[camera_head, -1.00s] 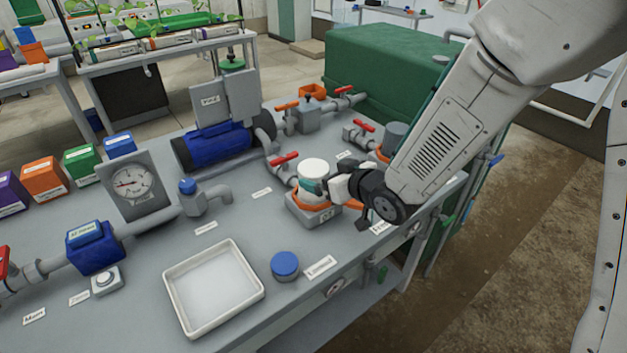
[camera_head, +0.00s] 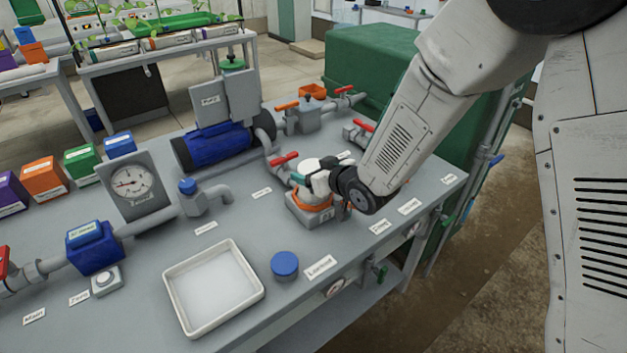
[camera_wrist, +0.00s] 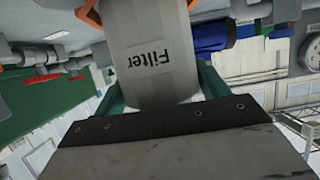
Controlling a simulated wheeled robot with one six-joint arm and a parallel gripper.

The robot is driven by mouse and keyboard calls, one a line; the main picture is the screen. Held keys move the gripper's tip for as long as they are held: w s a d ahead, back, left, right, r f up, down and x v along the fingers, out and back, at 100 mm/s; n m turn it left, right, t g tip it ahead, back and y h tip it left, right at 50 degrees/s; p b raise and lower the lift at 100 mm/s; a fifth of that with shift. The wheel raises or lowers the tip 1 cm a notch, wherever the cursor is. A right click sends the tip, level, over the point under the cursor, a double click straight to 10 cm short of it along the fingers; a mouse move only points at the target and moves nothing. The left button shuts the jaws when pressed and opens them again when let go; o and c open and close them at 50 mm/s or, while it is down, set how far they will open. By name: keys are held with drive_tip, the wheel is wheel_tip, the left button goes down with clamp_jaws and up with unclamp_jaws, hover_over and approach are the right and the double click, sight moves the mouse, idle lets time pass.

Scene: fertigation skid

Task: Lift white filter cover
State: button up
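The white filter cover (camera_head: 307,166) sits on top of the filter housing (camera_head: 308,208), which has an orange ring and stands on a grey base near the bench's front edge. My gripper (camera_head: 314,180) is at the cover from the right and partly hides it.
An empty white tray (camera_head: 172,308) and a blue round cap (camera_head: 285,264) are on the bench left of the filter. Pipes with red-handled valves (camera_head: 284,159) and a blue pump (camera_head: 212,149) stand behind. A green tank (camera_head: 365,65) is beyond the bench.

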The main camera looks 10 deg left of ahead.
drive_tip(key=shift+r, duration=0.1)
wheel_tip(320, 180, up, 11)
idle(0.7)
drive_tip(key=shift+r, duration=0.1)
